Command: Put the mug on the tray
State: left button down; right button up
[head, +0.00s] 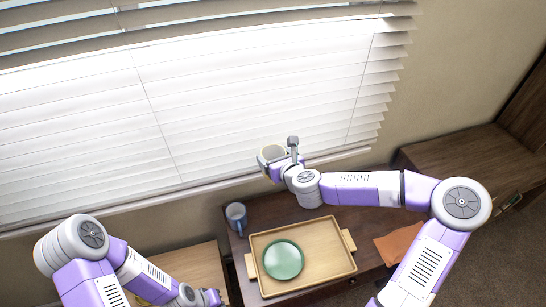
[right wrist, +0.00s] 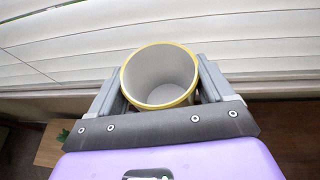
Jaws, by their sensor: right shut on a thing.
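My right gripper (head: 279,161) is raised in front of the window blind, above the back of the desk. It is shut on a mug (head: 270,152) with a pale inside and a yellow rim. In the right wrist view the mug (right wrist: 160,78) sits upright between the two fingers, its open top facing the camera. The wooden tray (head: 325,240) lies on the dark desk, below and apart from the held mug. My left gripper (head: 211,297) is low at the bottom edge, and its fingers are too small to read.
A green plate (head: 284,260) lies on the tray, with bare tray to its right. An orange-brown item (head: 398,245) lies to the right. The blind (head: 220,110) is close behind the right gripper.

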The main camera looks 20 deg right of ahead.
aim_at(332, 260)
jog(key=k, duration=0.5)
jog(key=u, duration=1.25)
jog(key=k, duration=0.8)
jog(key=z, duration=1.25)
jog(key=i, duration=0.5)
